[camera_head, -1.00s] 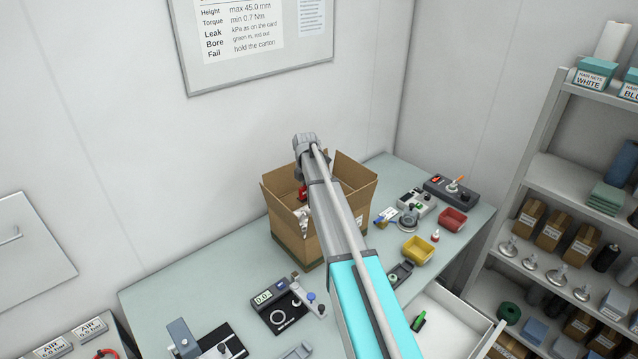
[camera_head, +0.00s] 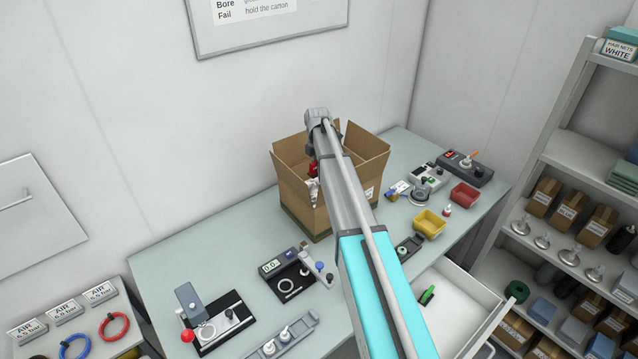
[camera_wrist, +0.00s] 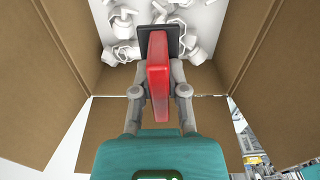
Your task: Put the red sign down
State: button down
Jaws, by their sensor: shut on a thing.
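The red sign (camera_wrist: 159,80) is a red block-like piece on a dark base plate (camera_wrist: 160,42), seen in the wrist view. My gripper (camera_wrist: 159,92) is shut on it, with one grey finger on each side. The sign is at the mouth of the open cardboard carton (camera_head: 300,211), its dark end toward the carton's inside. In the head view only a small red part (camera_head: 312,169) shows beside my arm, which hides most of the gripper. Whether the sign touches the contents cannot be told.
White caps or fittings (camera_wrist: 198,52) lie inside the carton, whose flaps stand open around my gripper. The bench also holds a yellow bin (camera_head: 429,224), a red bin (camera_head: 465,195), a gauge (camera_head: 285,273) and a red-knobbed press (camera_head: 205,318). An open drawer (camera_head: 462,300) juts out at the front.

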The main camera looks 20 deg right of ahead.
aim_at(317, 173)
jog(key=shift+f+b, duration=1.65)
jog(key=shift+f, duration=0.4)
jog(key=shift+f+b, duration=1.85)
jog(key=shift+f, duration=0.1)
jog(key=c, duration=0.7)
grip_release()
jog(key=shift+o, duration=0.2)
notch_tip(317, 173, up, 12)
jog(key=p, duration=1.2)
